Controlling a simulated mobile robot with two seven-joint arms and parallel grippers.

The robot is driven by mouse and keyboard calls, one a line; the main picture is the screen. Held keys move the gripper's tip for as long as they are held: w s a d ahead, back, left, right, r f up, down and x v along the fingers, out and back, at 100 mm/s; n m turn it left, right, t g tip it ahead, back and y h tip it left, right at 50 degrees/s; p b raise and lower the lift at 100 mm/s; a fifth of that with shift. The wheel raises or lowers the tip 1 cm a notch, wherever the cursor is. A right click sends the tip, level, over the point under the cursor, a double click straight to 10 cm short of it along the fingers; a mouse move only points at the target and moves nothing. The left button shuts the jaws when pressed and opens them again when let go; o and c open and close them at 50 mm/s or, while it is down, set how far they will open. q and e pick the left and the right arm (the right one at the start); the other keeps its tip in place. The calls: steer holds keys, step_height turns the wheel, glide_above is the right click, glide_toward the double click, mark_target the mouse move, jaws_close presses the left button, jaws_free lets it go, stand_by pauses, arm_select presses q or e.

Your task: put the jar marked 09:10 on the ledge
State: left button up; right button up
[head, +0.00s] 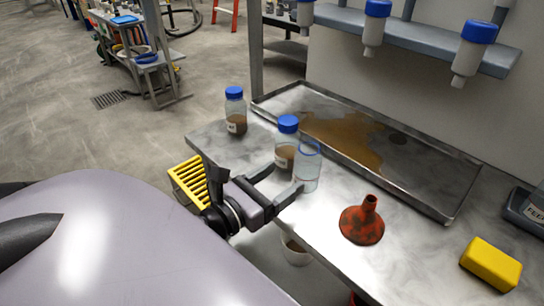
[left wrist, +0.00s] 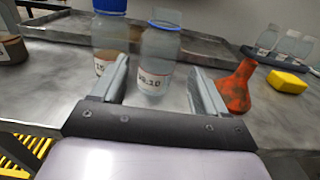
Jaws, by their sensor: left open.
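A clear, uncapped jar (head: 307,172) with a bluish rim stands upright on the metal bench. In the left wrist view its label seems to read 09:10, though blurred; this jar (left wrist: 156,58) shows between my finger ends. My left gripper (head: 285,180) is open and low over the bench edge, with its fingers pointing at the jar. Contact cannot be told. A blue-grey ledge (head: 415,37) runs along the wall at the back. My right gripper is not in view.
Another blue-capped jar (head: 236,112) stands at the bench's left end. A shallow tray (head: 450,190) with a brown stain lies behind. A red funnel (head: 362,222) and a yellow block (head: 490,264) are to the right. Several blue-topped bottles (head: 473,55) are at the ledge.

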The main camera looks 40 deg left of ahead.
arm_select(q)
steer(key=shift+s+a, duration=0.1)
steer(key=shift+s, duration=0.65)
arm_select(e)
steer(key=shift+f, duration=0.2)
